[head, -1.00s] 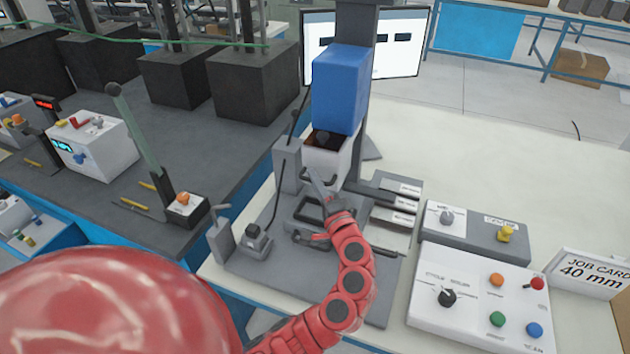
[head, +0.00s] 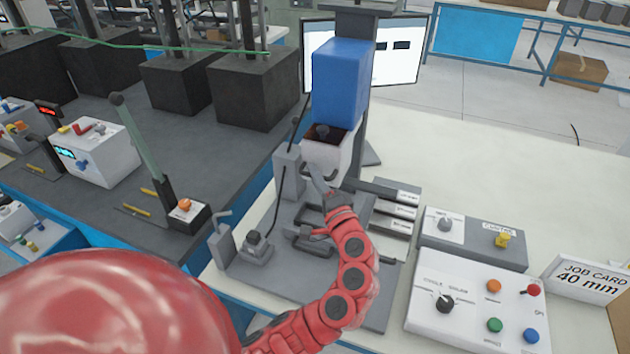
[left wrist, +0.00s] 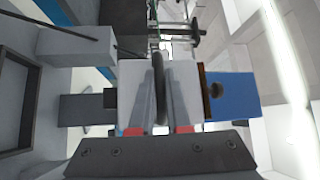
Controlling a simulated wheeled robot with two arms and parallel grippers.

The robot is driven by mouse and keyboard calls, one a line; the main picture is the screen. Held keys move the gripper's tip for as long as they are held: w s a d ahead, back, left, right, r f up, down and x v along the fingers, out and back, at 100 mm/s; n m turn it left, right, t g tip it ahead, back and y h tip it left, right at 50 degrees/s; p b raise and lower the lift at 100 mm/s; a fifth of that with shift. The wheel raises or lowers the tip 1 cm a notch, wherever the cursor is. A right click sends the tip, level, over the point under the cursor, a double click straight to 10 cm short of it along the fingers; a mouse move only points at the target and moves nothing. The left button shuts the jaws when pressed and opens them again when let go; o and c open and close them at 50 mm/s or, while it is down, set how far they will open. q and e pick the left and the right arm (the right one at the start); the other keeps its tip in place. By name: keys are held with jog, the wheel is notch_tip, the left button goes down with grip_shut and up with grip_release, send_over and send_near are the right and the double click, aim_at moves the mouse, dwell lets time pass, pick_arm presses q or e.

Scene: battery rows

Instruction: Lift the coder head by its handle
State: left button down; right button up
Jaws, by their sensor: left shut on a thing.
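The coder head is a blue box (head: 340,85) over a white lower housing (head: 325,156), on a grey post above the fixture. Its dark handle (left wrist: 158,75) is a bar on the white front face, seen in the left wrist view between my fingers. My left gripper (head: 318,180) is shut on that handle, reaching up from the front in the head view. In the left wrist view the blue part (left wrist: 232,96) is at the right. The fingers partly hide the handle in the head view. My right gripper is not in view.
A grey baseplate with a frame-like fixture (head: 310,238) lies below the head. Labelled grey bars (head: 398,212) and a white button panel (head: 475,300) are to the right. A small lever device (head: 220,240) stands at the left. A monitor (head: 405,55) is behind.

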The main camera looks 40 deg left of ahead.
pick_arm(q)
jog(key=c, duration=0.9)
grip_release()
jog(key=shift+d+f, duration=0.1)
jog(key=b+v, duration=0.4)
jog(key=v, duration=1.3)
jog(key=shift+s+f+b, duration=0.1)
jog(key=shift+b, duration=0.25)
